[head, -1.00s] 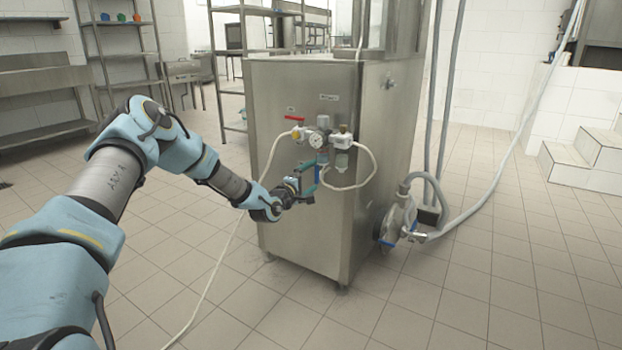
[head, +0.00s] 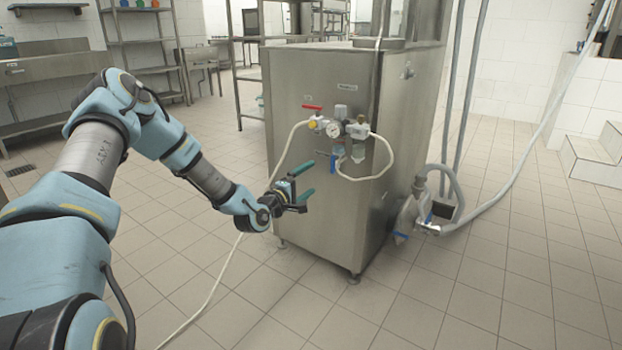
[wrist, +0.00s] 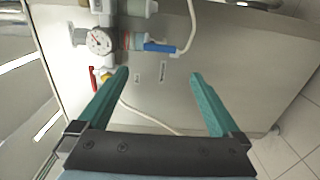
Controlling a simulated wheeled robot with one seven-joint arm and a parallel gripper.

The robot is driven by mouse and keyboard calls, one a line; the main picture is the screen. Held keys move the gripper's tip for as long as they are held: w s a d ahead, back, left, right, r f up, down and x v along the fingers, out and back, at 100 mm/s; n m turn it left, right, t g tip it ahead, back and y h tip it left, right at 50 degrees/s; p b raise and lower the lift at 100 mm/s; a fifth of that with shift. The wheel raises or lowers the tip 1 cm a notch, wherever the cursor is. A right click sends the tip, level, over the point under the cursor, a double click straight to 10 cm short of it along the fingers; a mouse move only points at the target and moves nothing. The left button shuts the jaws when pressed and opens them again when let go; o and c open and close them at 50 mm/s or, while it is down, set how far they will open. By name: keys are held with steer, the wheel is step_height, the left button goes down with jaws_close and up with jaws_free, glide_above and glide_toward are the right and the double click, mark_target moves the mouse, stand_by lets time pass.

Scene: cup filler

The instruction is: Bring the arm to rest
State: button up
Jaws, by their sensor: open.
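My gripper (head: 306,179) is open and empty, with two green fingers, in front of the steel cabinet (head: 320,220). In the wrist view the fingers (wrist: 158,82) are spread apart with nothing between them. The cabinet's front panel (wrist: 255,80) lies beyond them. My gripper is apart from the pressure gauge (head: 333,130) and valves, which sit above and to the right of it in the head view. The gauge (wrist: 99,41) also shows at the upper left of the wrist view, near a blue-handled valve (wrist: 160,48) and a red handle (wrist: 93,78).
A white hose (head: 376,178) loops from the valves, and another runs down to the floor on the left. A pump (head: 412,215) with pipes stands right of the cabinet. Steel shelves (head: 145,50) and a bench (head: 40,80) stand behind. The tiled floor (head: 480,290) is clear in front.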

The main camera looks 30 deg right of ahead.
steer(key=shift+a, duration=0.1)
stand_by(0.3)
steer(key=s+a+r+m+g+y, duration=0.15)
steer(key=a+m+y, duration=0.35)
steer(key=a, duration=0.8)
steer(key=s+a+m+g+y, duration=0.2)
steer(key=a+y, duration=0.5)
steer(key=a, duration=0.7)
steer(key=s+a+r+g+y, duration=0.2)
steer(key=s+a+r, duration=0.1)
steer(key=s+a, duration=0.55)
steer(key=s+a+r+g+y, duration=0.2)
steer(key=s+a+r, duration=0.2)
steer(key=s+a, duration=0.4)
step_height(320, 180, up, 25)
steer(key=d+p, duration=0.1)
steer(key=p, duration=2.4)
steer(key=shift+s+d, duration=0.1)
steer(key=shift+d, duration=0.05)
